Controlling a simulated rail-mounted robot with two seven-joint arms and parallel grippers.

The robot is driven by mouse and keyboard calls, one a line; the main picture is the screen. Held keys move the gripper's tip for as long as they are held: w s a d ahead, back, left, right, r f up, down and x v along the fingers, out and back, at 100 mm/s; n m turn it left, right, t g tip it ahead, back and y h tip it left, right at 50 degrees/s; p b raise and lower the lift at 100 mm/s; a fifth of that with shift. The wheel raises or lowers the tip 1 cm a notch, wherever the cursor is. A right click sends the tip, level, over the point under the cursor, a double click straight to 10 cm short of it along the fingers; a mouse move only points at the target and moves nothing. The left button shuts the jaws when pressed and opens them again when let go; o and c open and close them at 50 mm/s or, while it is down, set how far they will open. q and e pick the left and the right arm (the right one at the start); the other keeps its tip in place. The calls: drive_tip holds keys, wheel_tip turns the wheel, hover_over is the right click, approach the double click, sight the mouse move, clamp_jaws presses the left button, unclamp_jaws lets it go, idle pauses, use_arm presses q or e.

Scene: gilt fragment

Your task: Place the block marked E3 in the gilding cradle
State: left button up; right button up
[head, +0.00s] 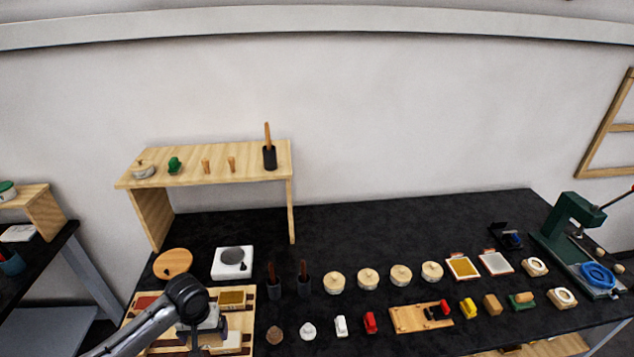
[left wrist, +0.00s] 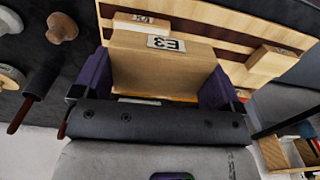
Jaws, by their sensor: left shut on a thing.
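In the head view my left gripper (head: 205,325) is over the slatted wooden tray (head: 249,322) at the lower left, and my arm hides part of the tray. I cannot tell whether the block touches the tray. A wooden board (head: 402,319) with a red and black piece lies on the table; I cannot tell if it is the gilding cradle.
A gold-topped block (head: 231,299) and a red-topped block (head: 146,302) sit in the tray. A white scale (head: 232,263) and a round wooden disc (head: 172,263) lie behind it. Several lidded pots (head: 367,278) stand mid-table. A green press (head: 570,235) is at right. The back middle is clear.

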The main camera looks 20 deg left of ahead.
use_arm(q)
drive_tip(key=shift+s+n, duration=0.3)
drive_tip(key=shift+s, duration=0.05)
drive_tip(key=s+d, duration=0.6)
drive_tip(key=d, duration=0.3)
drive_tip(key=w+d+r+m, duration=0.2)
drive_tip(key=d+r+m, duration=0.3)
drive_tip(key=d+r, duration=0.55)
drive_tip(key=w+d+r+m, duration=0.15)
drive_tip(key=w+r, duration=0.45)
drive_tip(key=r, duration=0.7)
drive_tip(key=s+r+p, duration=0.4)
drive_tip(key=r+p, duration=0.4)
drive_tip(key=p, duration=0.2)
drive_tip(key=s+r+p, duration=0.5)
drive_tip(key=r+p, duration=0.3)
drive_tip(key=p, duration=0.2)
drive_tip(key=shift+d+r+p, duration=0.25)
drive_tip(key=shift+d+p, duration=0.1)
drive_tip(key=shift+p, duration=0.05)
drive_tip(key=shift+s+f+n, duration=0.1)
drive_tip(key=shift+n, duration=0.15)
